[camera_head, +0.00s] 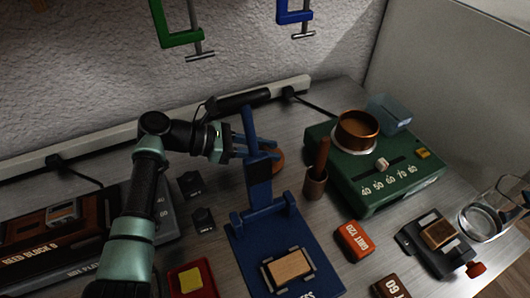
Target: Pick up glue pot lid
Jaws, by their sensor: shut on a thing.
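A round copper-coloured glue pot lid (279,161) shows at the tips of my gripper (268,149), partly hidden behind a blue upright stand and the fingers. My gripper's blue fingers are shut on the lid. I cannot tell whether the lid touches the table. The copper glue pot (357,131) sits open on a green heater (385,180) to the right, apart from my gripper.
The blue stand (258,185) rises close in front of my gripper. A small brown cup (315,187) with a wooden handle stands right of it. Red grit blocks, a glass jar (482,222) and dark cases (60,235) lie around. Clamps hang on the wall.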

